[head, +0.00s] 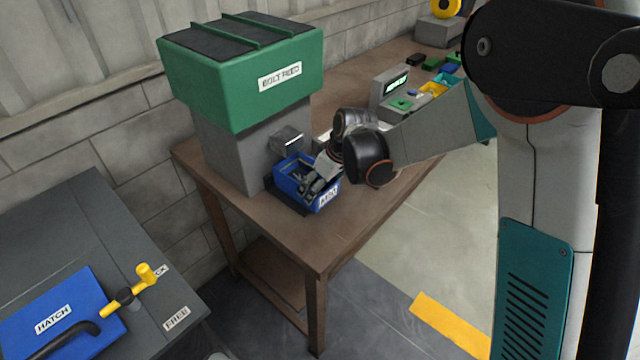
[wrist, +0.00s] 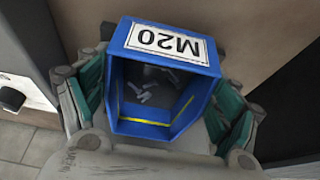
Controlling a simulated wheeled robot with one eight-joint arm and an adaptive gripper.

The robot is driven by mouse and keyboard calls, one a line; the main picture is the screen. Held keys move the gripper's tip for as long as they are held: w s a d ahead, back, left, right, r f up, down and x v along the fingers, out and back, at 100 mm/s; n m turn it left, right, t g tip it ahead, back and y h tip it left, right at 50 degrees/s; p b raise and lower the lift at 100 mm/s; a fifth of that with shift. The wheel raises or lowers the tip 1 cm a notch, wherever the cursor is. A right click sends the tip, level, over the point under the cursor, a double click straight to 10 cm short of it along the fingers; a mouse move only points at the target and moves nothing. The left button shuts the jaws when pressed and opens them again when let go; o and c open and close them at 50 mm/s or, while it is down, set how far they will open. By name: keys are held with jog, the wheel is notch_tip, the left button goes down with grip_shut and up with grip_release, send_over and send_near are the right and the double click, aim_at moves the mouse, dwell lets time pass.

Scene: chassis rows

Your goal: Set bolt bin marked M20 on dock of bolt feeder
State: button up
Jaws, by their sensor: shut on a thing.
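The blue bolt bin marked M20 (head: 295,183) is upright at the foot of the bolt feeder (head: 243,75), below its grey spout. A dark edge of the dock (head: 271,187) shows beside and under the bin; whether the bin rests fully on it I cannot tell. My gripper (head: 318,180) reaches in from the right and is shut on the bin. In the wrist view the bin (wrist: 163,129) sits between the two green-padded fingers of my gripper (wrist: 160,108), its M20 label upside down, with a few small bolts inside.
The wooden workbench (head: 330,235) has bare room in front of the bin. A grey device with a lit display (head: 390,85) and several coloured bins stand farther back. A dark cabinet with a blue hatch (head: 60,310) and yellow handle (head: 125,292) is at the lower left.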

jog(key=shift+f, duration=0.3)
jog(key=o, duration=1.3)
jog(key=shift+o, duration=0.2)
jog(key=v, duration=1.2)
